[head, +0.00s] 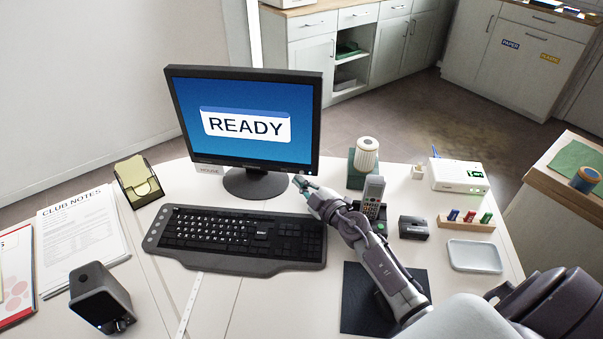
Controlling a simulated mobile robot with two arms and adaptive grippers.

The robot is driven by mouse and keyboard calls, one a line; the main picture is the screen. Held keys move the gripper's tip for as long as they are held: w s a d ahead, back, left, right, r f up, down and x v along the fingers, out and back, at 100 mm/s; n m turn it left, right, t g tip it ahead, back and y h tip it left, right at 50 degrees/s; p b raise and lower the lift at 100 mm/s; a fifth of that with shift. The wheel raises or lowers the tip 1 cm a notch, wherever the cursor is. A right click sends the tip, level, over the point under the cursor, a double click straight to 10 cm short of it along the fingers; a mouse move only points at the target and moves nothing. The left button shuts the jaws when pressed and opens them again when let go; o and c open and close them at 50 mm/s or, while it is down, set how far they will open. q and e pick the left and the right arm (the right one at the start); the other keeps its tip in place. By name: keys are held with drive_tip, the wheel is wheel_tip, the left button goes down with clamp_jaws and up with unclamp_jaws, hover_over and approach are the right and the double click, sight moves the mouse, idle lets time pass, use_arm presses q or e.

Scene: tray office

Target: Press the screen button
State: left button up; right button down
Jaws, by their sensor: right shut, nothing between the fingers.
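The monitor (245,72) stands at the back of the desk, its blue screen lit with a white panel reading "READY". My right gripper (303,184) is shut and empty. Its fingertips are close to the monitor's lower right corner, just in front of and below the bezel in the picture. I cannot tell whether they touch it. My left gripper is not in view.
A black keyboard (240,238) lies in front of the monitor. A dark box-shaped device (98,290), papers (80,235) and a note holder (138,180) are left.

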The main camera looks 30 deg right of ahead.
drive_tip(key=shift+w, duration=0.1)
drive_tip(key=shift+w+d, duration=0.15)
drive_tip(key=shift+d, duration=0.05)
drive_tip(key=shift+r, duration=0.1)
